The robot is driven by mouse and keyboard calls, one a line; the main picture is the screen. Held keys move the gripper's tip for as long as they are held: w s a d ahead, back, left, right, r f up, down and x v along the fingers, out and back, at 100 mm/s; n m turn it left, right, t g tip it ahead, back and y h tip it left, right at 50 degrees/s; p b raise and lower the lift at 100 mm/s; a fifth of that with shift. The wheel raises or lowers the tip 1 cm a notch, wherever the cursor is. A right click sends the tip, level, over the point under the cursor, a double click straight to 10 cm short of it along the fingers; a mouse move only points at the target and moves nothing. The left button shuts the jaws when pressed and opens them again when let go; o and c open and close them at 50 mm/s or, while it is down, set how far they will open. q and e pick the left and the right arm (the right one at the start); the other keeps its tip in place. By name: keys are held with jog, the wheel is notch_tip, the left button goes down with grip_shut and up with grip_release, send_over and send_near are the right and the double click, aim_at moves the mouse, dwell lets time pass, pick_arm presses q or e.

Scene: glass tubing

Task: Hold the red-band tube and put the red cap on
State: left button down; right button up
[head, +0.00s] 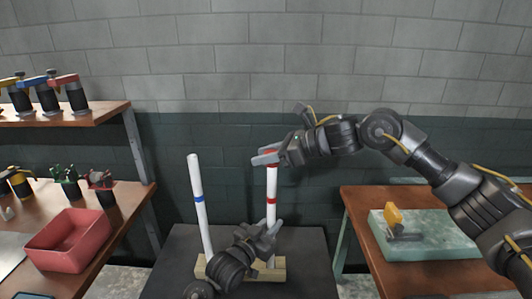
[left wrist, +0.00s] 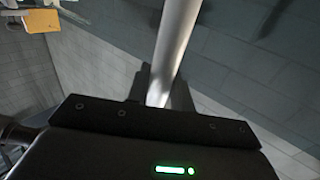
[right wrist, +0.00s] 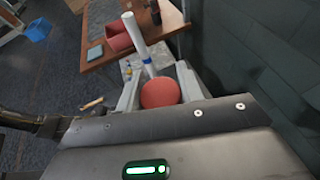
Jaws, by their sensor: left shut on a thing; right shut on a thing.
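The white red-band tube (head: 271,185) stands upright at the wooden base (head: 280,272) in the middle of the head view. My left gripper (head: 269,232) is shut on its lower part; the tube (left wrist: 178,45) also rises between the fingers in the left wrist view. The red cap (right wrist: 160,93) is between the fingers of my right gripper (right wrist: 160,88), which is shut on it. In the head view my right gripper (head: 267,157) is at the tube's top, with the cap largely hidden by the fingers. I cannot tell whether cap and tube touch.
A white blue-band tube (head: 199,205) stands left of the red-band tube, leaning slightly. A red bin (head: 66,242) is on the left table. A yellow-handled tool (head: 394,215) rests on a pale green slab (head: 440,245) at right.

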dwell(0.4)
jog(key=o, duration=1.1)
jog(key=v, duration=1.2)
